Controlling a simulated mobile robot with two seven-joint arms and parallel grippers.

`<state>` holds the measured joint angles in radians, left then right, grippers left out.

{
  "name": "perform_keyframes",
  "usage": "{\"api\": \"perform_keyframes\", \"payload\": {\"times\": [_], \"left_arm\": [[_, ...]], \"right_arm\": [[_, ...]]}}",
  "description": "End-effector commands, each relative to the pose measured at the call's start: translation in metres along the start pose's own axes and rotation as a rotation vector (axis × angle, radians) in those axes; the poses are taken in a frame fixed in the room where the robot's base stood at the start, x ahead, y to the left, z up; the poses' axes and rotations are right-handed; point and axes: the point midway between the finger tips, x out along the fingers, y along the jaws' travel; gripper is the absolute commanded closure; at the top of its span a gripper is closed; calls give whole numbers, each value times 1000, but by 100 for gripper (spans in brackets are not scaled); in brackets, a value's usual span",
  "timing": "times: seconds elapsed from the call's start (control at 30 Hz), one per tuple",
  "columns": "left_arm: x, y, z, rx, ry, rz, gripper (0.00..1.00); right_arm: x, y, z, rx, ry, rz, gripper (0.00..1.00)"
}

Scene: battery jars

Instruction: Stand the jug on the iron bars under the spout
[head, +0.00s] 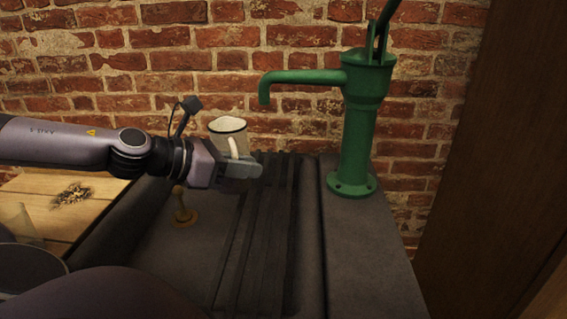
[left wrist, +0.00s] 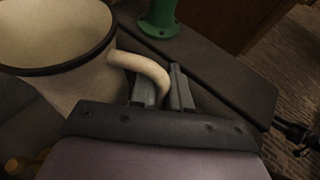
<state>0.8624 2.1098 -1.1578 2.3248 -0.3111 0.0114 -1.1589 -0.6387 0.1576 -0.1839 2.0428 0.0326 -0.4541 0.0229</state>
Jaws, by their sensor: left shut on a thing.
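The jug (head: 229,127) is cream with a dark rim and appears upright, just behind my left gripper (head: 250,170). In the left wrist view its wide open mouth and body (left wrist: 75,85) fill the upper left. My left gripper (left wrist: 163,92) is shut on the jug's curved handle (left wrist: 142,66). The iron bars (head: 265,235) run front to back in the dark stone sink, to the right of the gripper. The green pump's spout (head: 264,92) reaches left and opens downward, above and right of the jug. My right gripper is not in view.
The green pump (head: 361,130) stands on the stone ledge (head: 372,240) right of the bars. A brass plug (head: 181,207) stands in the sink below my left arm. A wooden board (head: 35,212) with a dark scattered heap lies at left. A brick wall closes the back.

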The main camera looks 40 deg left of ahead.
Motion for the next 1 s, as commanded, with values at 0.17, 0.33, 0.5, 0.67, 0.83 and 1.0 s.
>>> {"api": "perform_keyframes", "payload": {"times": [0.17,0.33,0.5,0.67,0.83,1.0], "left_arm": [[21,-1,12,0,2,-5,100],[40,-1,21,0,1,-4,100],[56,-1,29,-4,-1,-3,100],[68,-1,33,0,-3,-4,100],[73,0,33,3,-4,-1,100],[82,0,21,-1,-3,0,100]], "right_arm": [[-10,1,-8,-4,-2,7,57],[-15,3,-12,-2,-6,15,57],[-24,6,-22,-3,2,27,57],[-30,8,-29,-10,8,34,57],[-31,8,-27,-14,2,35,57],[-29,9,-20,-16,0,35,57]]}}
